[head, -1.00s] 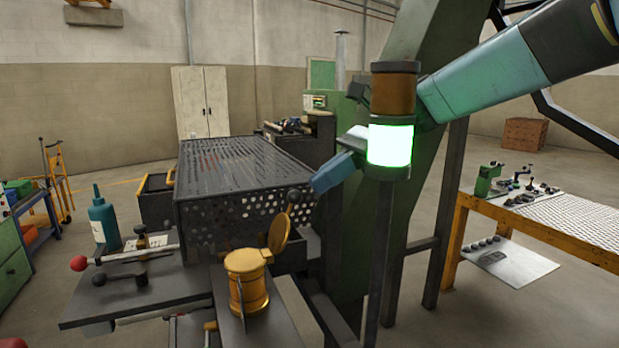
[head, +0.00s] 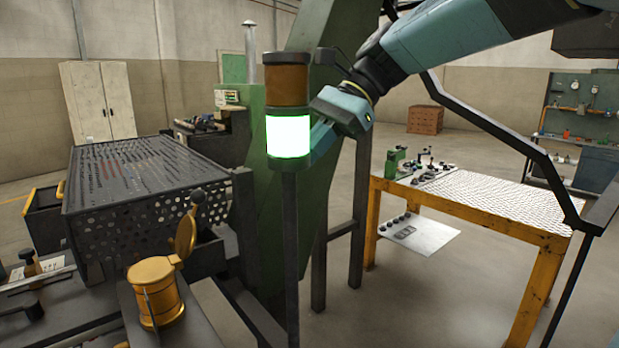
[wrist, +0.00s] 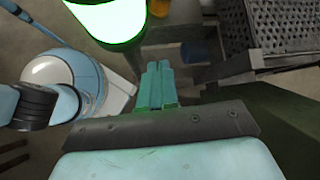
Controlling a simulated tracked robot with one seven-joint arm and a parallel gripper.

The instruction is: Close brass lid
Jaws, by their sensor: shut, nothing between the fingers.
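The brass pot (head: 157,300) stands on a dark ledge at the lower left of the head view. Its round brass lid (head: 186,236) is hinged open and stands nearly upright at the pot's back right. My gripper (head: 318,140) is up and to the right of the lid, well apart from it, just behind the lit green lamp, which hides part of it. In the wrist view my gripper's fingers (wrist: 158,72) are together and empty. A small orange-yellow piece at that view's top edge may be the pot, but I cannot tell.
The glowing lamp (head: 288,135) on a dark post stands between my camera and my gripper. It is also close in the wrist view (wrist: 105,18). A perforated dark cover (head: 140,190) lies behind the pot. A yellow-framed bench (head: 455,215) stands to the right.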

